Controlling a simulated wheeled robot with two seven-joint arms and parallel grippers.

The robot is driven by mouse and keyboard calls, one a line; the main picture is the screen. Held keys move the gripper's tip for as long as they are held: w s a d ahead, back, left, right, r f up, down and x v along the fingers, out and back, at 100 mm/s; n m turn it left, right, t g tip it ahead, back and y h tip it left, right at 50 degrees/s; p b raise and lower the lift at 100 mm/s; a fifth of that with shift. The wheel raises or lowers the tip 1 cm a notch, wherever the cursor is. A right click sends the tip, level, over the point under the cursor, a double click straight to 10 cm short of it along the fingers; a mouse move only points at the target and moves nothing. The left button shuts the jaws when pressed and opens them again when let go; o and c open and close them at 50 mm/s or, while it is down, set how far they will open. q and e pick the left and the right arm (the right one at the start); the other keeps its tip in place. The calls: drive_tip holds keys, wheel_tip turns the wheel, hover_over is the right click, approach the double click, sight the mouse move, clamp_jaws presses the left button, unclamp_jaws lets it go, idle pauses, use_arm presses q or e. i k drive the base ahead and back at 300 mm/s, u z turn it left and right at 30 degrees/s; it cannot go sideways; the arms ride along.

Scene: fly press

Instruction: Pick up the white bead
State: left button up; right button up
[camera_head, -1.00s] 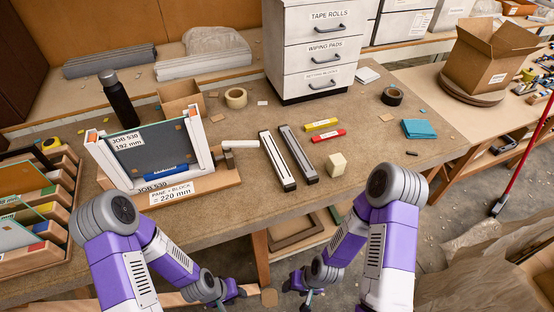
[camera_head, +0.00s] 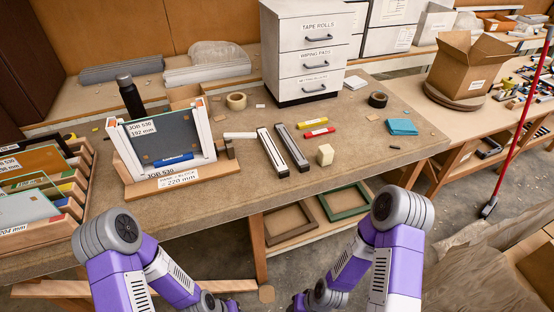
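Two long strips lie side by side on the bench, slanting away from me. The left strip (camera_head: 272,152) has a white top with dark edges and looks like the white bead. The right strip (camera_head: 292,147) is darker grey. A short white bar (camera_head: 240,135) lies left of them, by the framed pane. My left gripper (camera_head: 227,303) and my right gripper (camera_head: 298,302) show only in part at the bottom edge, low in front of the bench and well away from the strips. Their fingers are hidden or cut off, so their opening cannot be told.
A framed pane (camera_head: 168,138) stands on a wooden base left of the strips. A cream block (camera_head: 325,155), a red piece (camera_head: 319,132) and a yellow piece (camera_head: 312,123) lie to the right. A drawer cabinet (camera_head: 314,50) stands behind. The bench's front edge is between me and the strips.

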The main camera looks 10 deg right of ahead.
sight(282, 171)
drive_tip(key=z, duration=1.65)
drive_tip(key=i, duration=1.2)
drive_tip(key=u, duration=1.45)
